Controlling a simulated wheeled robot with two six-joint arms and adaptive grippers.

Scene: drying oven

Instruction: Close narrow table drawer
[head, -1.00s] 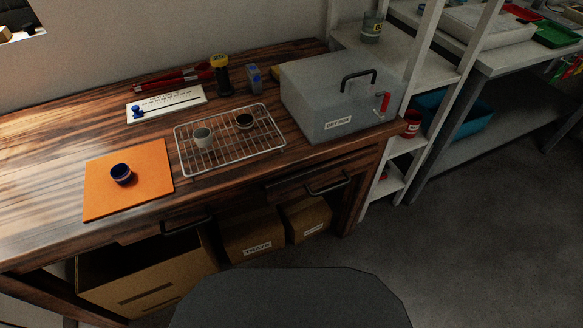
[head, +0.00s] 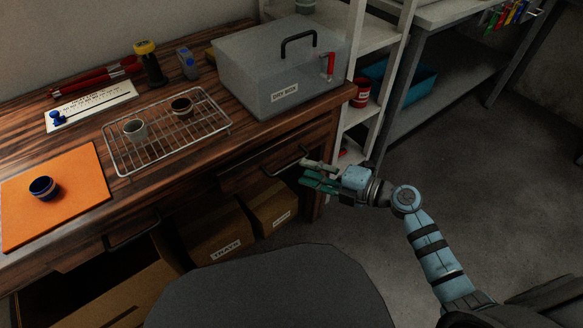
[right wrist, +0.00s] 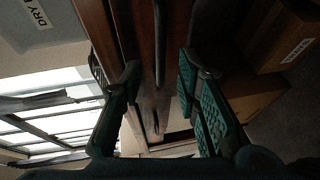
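The wooden table (head: 160,200) has two drawers with dark bar handles in the head view. The right-hand drawer (head: 235,178) is below the dry box; how far its front stands out is hard to tell. Its handle (head: 280,165) is just left of my right gripper (head: 306,171). The other drawer's handle (head: 132,233) is farther left. In the right wrist view, my right gripper (right wrist: 158,88) is open, its green-padded fingers spread apart. A dark handle bar (right wrist: 159,40) runs through the gap between them as seen there; contact cannot be told. My left gripper is not in view.
The dry box (head: 280,70) stands on the table's right end. A wire rack (head: 165,150) with two cups and an orange mat (head: 75,205) lie left of it. A white shelf (head: 370,120) is to the right. Floor beyond is clear.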

